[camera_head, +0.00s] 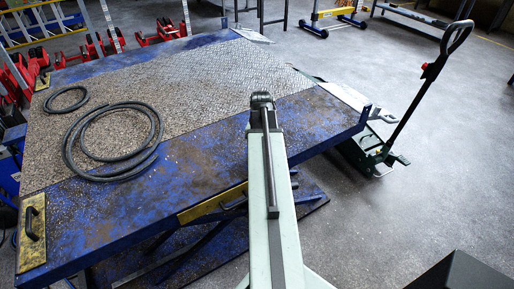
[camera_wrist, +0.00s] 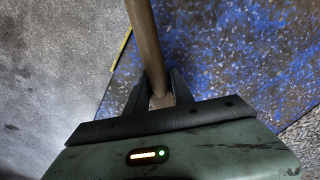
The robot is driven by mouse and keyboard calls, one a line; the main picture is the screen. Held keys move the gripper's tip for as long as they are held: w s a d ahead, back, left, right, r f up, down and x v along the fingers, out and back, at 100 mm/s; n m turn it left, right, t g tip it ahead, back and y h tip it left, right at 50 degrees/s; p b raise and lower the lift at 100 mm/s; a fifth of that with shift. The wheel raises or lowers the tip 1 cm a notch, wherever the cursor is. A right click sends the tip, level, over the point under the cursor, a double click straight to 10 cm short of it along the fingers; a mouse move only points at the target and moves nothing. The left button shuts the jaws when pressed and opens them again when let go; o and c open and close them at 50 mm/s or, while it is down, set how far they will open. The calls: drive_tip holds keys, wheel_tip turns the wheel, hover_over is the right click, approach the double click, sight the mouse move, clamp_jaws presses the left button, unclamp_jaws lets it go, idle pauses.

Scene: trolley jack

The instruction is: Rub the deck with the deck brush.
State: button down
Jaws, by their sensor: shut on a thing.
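The deck (camera_head: 190,75) is a worn blue lift table with a grey checker-plate middle, in the head view. My arm reaches over its front right part. In the wrist view my gripper (camera_wrist: 160,97) is shut on a brown round handle (camera_wrist: 143,40), which I take to be the deck brush's. The handle runs up out of the top of that view, and the brush head is not visible. The deck's blue surface (camera_wrist: 230,60) lies below, right of the handle. In the head view, my arm hides the gripper's jaws and the brush cannot be made out.
A large coiled hose (camera_head: 155,150) and a smaller hose loop (camera_head: 84,104) lie on the deck's left part. A pallet truck (camera_head: 385,148) with a tall handle stands at the right. Red jacks (camera_head: 165,33) stand behind. Grey floor (camera_head: 400,230) is open at the right.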

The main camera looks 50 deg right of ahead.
drive_tip(key=shift+s+a, duration=0.25)
drive_tip(key=shift+s, duration=0.45)
drive_tip(key=shift+w+r+p, duration=0.1)
drive_tip(key=shift+r+p, duration=0.15)
drive_tip(key=shift+p, duration=0.15)
wheel_tip(320, 180, up, 6)
drive_tip(key=p, duration=0.5)
drive_tip(key=shift+w+f, duration=0.1)
drive_tip(key=shift+f, duration=0.15)
drive_tip(key=shift+r+p, duration=0.1)
drive_tip(key=shift+p, duration=0.2)
wheel_tip(320, 180, up, 3)
drive_tip(key=p, duration=0.3)
drive_tip(key=shift+d, duration=0.1)
